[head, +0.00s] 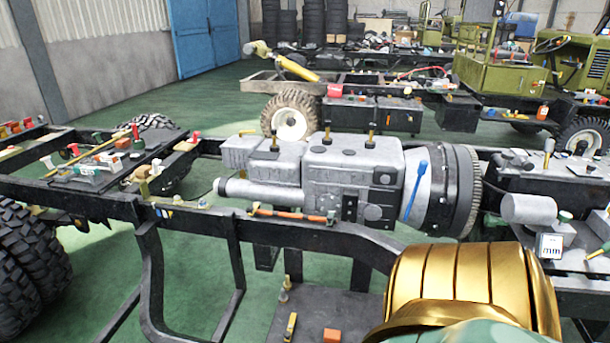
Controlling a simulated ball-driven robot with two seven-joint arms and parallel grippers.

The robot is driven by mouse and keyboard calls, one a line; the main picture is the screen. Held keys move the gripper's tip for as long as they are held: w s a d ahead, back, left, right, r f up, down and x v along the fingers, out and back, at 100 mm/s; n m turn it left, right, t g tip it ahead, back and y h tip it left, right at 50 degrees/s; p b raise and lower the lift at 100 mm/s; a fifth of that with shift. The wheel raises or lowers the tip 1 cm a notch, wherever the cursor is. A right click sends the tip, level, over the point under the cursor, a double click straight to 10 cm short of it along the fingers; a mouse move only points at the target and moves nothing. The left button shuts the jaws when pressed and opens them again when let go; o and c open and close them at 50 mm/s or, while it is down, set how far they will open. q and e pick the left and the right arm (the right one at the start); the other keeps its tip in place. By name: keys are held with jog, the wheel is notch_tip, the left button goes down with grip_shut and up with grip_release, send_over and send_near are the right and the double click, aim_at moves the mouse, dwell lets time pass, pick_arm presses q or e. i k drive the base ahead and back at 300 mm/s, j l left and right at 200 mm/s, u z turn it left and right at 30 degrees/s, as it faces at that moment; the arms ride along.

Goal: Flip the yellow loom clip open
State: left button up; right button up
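I cannot tell for sure which piece is the yellow loom clip. Small yellow pieces (146,189) sit on the near black chassis rail at the left, too small to tell open from shut. An orange loom-like strip (290,213) runs along the rail, with dark ends. Another yellow piece (291,326) stands on a dark surface at the bottom. A gold, ribbed part of my own arm fills the lower right and hides the rail behind it. Neither gripper is in view.
A grey engine and gearbox block (345,170) with a blue lever (416,188) sits in the frame. Tools and parts lie on the left deck (90,170). A large tyre (28,255) is at the left edge. Green floor (100,265) shows between frame members.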

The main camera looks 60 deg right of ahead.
aim_at(254, 206)
jog(key=z, duration=1.6)
